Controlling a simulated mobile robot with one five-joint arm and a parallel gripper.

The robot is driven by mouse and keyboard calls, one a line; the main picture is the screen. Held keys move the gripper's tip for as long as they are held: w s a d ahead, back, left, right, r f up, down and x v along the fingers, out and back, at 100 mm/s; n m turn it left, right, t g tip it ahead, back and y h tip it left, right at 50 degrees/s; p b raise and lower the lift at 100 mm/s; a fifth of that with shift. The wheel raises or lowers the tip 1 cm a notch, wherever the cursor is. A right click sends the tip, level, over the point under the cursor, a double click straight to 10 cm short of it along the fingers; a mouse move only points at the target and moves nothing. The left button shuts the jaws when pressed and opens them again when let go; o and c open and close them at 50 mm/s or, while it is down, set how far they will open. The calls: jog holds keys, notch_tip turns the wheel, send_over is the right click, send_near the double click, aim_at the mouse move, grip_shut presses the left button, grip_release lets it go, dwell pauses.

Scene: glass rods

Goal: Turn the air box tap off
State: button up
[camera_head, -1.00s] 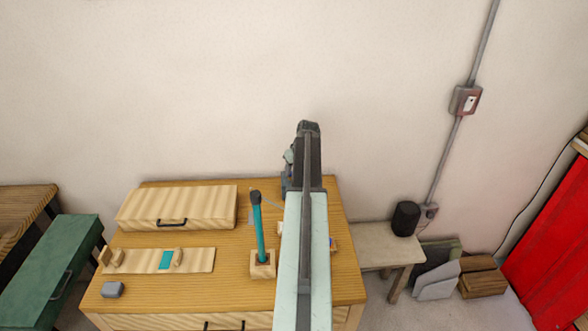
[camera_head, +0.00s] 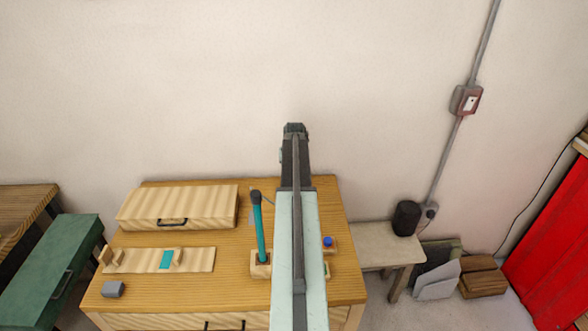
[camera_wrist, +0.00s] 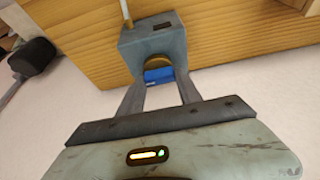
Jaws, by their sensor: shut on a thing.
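The air box is a grey-blue box (camera_wrist: 140,42) with a dark slot on its face, at the top middle of the wrist view. A brass-coloured round fitting (camera_wrist: 181,60) sits at its near side. The tap's blue handle (camera_wrist: 158,75) is below that fitting, between the fingers of my gripper (camera_wrist: 160,84). The gripper is shut on this blue handle.
A bench stands at right.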

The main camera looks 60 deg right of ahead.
jog(key=shift+a, duration=0.15)
jog(key=o, duration=1.4)
jog(key=shift+c, duration=0.2)
jog(key=shift+r, duration=0.1)
jog(key=shift+r+p, duration=0.25)
jog(key=shift+p, duration=0.15)
jog(key=p+v, duration=0.6)
jog(key=v, duration=0.1)
jog(key=shift+s, duration=0.1)
